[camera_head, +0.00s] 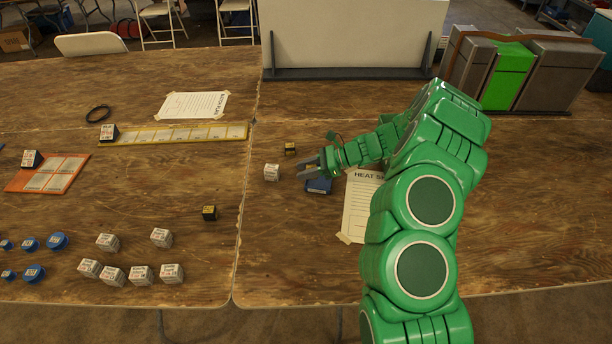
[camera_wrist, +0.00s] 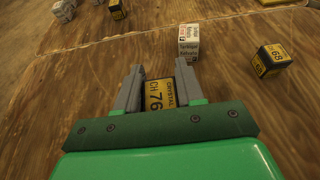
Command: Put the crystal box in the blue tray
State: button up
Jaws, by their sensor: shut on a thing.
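The crystal box (camera_wrist: 159,94), black with a yellow label reading "CRYSTAL CH 76", sits between the two grey fingers of my gripper (camera_wrist: 158,84) in the wrist view. My gripper (camera_head: 308,170) is shut on it. In the head view I cannot make the held box out clearly among the fingers. The tray does not show in the wrist view, and I cannot tell how high the box is above the table.
A white box (camera_head: 271,173) and a black-yellow box (camera_head: 290,148) stand close to my gripper. Another black-yellow box (camera_head: 209,212) is to the left. A paper sheet (camera_head: 357,205) lies right of the tray. Several white boxes and blue round pieces stand at lower left.

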jog(key=shift+f, duration=1.45)
jog(key=shift+f, duration=0.15)
jog(key=o, duration=1)
jog(key=d+r, duration=0.2)
jog(key=d, duration=0.1)
jog(key=shift+r, duration=0.2)
notch_tip(320, 180, up, 4)
jog(key=shift+a+r, duration=0.1)
jog(key=shift+r, duration=0.95)
